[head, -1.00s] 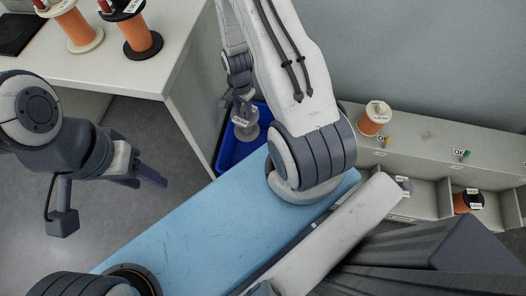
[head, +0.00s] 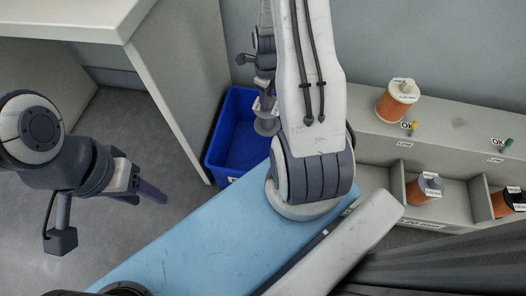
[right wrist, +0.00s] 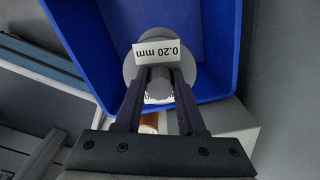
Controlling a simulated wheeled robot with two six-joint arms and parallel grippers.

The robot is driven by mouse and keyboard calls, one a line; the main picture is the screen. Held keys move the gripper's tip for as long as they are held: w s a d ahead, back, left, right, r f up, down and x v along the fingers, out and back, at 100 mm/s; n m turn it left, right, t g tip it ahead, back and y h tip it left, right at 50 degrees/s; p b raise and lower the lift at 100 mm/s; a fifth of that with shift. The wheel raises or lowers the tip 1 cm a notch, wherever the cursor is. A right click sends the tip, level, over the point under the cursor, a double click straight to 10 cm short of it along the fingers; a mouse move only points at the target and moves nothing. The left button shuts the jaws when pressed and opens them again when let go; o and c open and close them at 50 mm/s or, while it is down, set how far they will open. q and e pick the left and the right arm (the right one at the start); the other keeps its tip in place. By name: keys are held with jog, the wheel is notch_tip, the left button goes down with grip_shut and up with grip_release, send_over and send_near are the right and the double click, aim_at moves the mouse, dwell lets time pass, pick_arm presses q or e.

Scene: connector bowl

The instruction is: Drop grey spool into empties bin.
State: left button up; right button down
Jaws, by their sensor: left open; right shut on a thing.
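My right gripper (right wrist: 160,95) is shut on the grey spool (right wrist: 134,72), which carries a white label reading 0.20 mm. In the right wrist view the spool is in front of the blue bin (right wrist: 85,50), over its opening. In the head view the grey spool (head: 266,126) hangs at the right part of the blue bin (head: 215,150), below my right gripper (head: 264,88). Whether it is above the rim or inside cannot be told. My left gripper (head: 148,193) is open and empty, over the floor at the left.
A grey shelf (head: 365,118) stands at the right, with an orange spool (head: 396,104) on top and orange spools (head: 418,192) in its compartments. A white table (head: 100,22) stands left of the bin. The floor (head: 150,115) between table and left arm is clear.

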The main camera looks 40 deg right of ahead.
jog(key=shift+f+b, duration=3)
jog(key=shift+b, duration=0.1)
jog(key=shift+r, duration=0.1)
jog(key=shift+c, duration=2.2)
grip_release()
notch_tip(320, 180, up, 10)
jog(key=p, duration=0.5)
jog(key=shift+r+p, duration=0.25)
jog(key=shift+p, duration=0.1)
